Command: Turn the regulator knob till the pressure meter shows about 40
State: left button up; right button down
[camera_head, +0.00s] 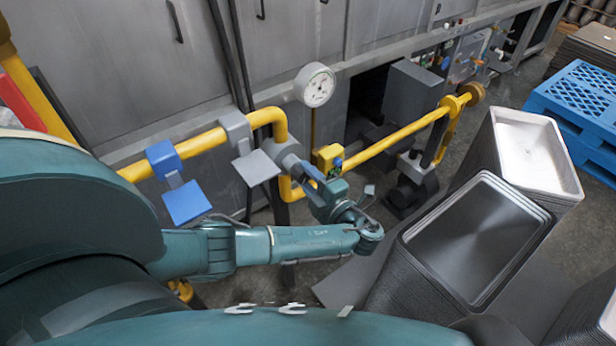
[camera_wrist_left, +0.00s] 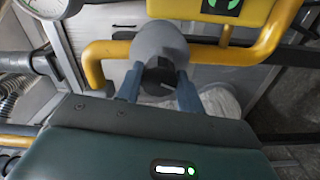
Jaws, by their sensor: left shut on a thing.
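The regulator is a grey round body (camera_head: 283,152) on the yellow pipe; it also shows in the left wrist view (camera_wrist_left: 160,42). Its dark knob (camera_wrist_left: 158,80) sits between the two blue-grey fingers of my left gripper (camera_wrist_left: 158,92), which is shut on it. In the head view my left gripper (camera_head: 305,172) reaches the regulator from the lower right and mostly hides the knob. The white round pressure meter (camera_head: 315,85) stands above the pipe; part of it shows at the top left of the left wrist view (camera_wrist_left: 45,5). Its reading is too small to tell. My right gripper is not in view.
Yellow pipes (camera_head: 400,133) run beside the regulator, with a blue-plated valve (camera_head: 186,203) and a grey-plated one (camera_head: 256,168) to its left. A yellow box (camera_head: 326,157) sits just right of it. Stacked trays (camera_head: 470,240) and blue pallets (camera_head: 580,100) stand at the right.

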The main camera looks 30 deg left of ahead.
pick_arm(q)
jog(key=shift+m, duration=0.7)
jog(key=o, duration=1)
